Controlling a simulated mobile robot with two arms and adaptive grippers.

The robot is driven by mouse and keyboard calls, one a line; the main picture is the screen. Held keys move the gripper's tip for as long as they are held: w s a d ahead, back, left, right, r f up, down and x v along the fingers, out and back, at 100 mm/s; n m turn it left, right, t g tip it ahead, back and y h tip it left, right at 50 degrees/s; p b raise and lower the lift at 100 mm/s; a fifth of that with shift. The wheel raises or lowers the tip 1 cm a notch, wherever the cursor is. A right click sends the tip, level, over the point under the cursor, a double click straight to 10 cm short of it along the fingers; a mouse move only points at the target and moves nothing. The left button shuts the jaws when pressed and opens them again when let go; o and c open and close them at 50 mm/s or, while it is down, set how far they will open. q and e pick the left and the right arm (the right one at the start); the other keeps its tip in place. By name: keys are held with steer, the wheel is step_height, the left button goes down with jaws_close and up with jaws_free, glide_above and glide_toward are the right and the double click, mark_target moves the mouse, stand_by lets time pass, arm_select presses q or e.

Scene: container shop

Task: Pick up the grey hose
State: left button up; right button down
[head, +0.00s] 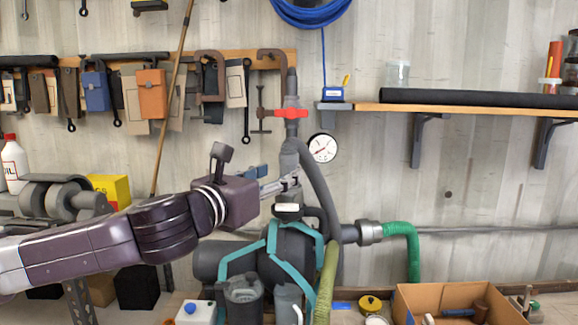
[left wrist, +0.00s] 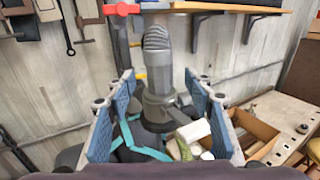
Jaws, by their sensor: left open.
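The grey hose (head: 318,185) curves down from the upright pipe beside the gauge toward the pump (head: 285,255) in the head view. In the left wrist view the ribbed grey hose (left wrist: 157,62) stands upright in the gap between my blue finger pads, and its lower end meets a grey fitting. My left gripper (head: 287,182) reaches in from the left, just left of the hose. Its fingers are open and hold nothing; in the left wrist view they (left wrist: 162,88) flank the hose's line. I cannot tell how far the hose is from the fingertips. My right gripper is not in view.
A red valve handle (head: 290,113) and a round gauge (head: 322,147) sit near the hose. A green hose (head: 413,250) leaves the pump's right side. A cardboard box (head: 405,305) stands lower right. A wooden shelf (head: 480,109) is on the wall.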

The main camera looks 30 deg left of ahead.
mark_target(284, 172)
arm_select(q)
steer(key=shift+w, duration=0.25)
steer(key=shift+w+f+p, duration=0.1)
steer(key=shift+w+p, duration=0.1)
steer(key=shift+p, duration=0.1)
steer(key=shift+w+a+f, duration=0.1)
steer(key=shift+w, duration=0.1)
steer(key=shift+w+a+p, duration=0.1)
steer(key=shift+w+p, duration=0.2)
steer(key=shift+p, duration=0.45)
steer(key=shift+w+p, duration=0.15)
steer(key=shift+p, duration=0.15)
steer(key=shift+w, duration=0.2)
steer(key=shift+w+a, duration=0.1)
steer(key=shift+w, duration=0.15)
steer(key=shift+w+f+p, duration=0.1)
steer(key=shift+w+p, duration=0.25)
steer(key=shift+w, duration=0.1)
steer(key=shift+w+a, duration=0.15)
steer(key=shift+w, duration=1)
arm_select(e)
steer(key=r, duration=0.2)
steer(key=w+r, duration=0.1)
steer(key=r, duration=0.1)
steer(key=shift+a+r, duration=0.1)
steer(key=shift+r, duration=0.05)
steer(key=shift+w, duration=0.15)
arm_select(q)
jaws_close()
